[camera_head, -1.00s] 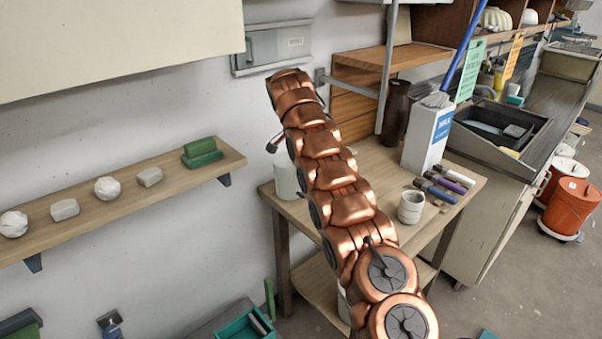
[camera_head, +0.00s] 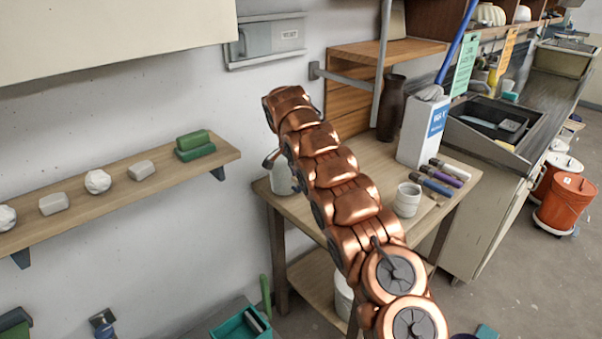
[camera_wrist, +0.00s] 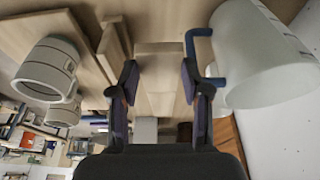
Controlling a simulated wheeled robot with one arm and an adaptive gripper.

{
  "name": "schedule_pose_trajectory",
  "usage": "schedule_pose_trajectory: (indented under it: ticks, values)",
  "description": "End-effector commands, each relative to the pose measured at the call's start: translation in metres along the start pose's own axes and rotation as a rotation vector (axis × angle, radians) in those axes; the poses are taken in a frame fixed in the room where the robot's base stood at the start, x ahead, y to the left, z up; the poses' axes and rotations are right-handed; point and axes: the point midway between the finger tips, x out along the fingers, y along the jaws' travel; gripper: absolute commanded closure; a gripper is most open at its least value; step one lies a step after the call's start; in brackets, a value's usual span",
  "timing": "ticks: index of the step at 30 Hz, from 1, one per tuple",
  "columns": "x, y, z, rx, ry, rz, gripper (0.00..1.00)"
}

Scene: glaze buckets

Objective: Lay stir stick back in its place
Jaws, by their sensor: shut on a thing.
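My gripper (camera_wrist: 159,75) shows in the wrist view, its two dark fingers with purple pads on either side of a pale wooden piece (camera_wrist: 160,62). I take this piece to be the stir stick, held between the fingertips; its full length cannot be made out. In the head view my arm hides the gripper and the stick. A white container (camera_wrist: 262,55) with a blue bent handle (camera_wrist: 190,45) is close to the right finger in the wrist view. It also shows in the head view (camera_head: 281,178), partly behind my arm, at the wooden table's (camera_head: 376,165) left end.
A white ringed cup (camera_head: 407,200), several markers (camera_head: 444,172), a white carton (camera_head: 421,130) and a dark vase (camera_head: 391,108) stand or lie on the table. A wall shelf (camera_head: 120,190) is to the left. Orange buckets (camera_head: 566,203) stand on the floor at right.

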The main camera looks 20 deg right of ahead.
Motion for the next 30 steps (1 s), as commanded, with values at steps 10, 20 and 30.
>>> schedule_pose_trajectory:
  ticks: [10, 20, 30]
  values:
    - [0.022, 0.001, 0.006, 0.001, 0.000, 0.001, 1.00]
    - [0.046, 0.001, 0.013, 0.000, 0.000, 0.002, 1.00]
    - [0.075, 0.000, 0.023, 0.000, 0.000, 0.000, 1.00]
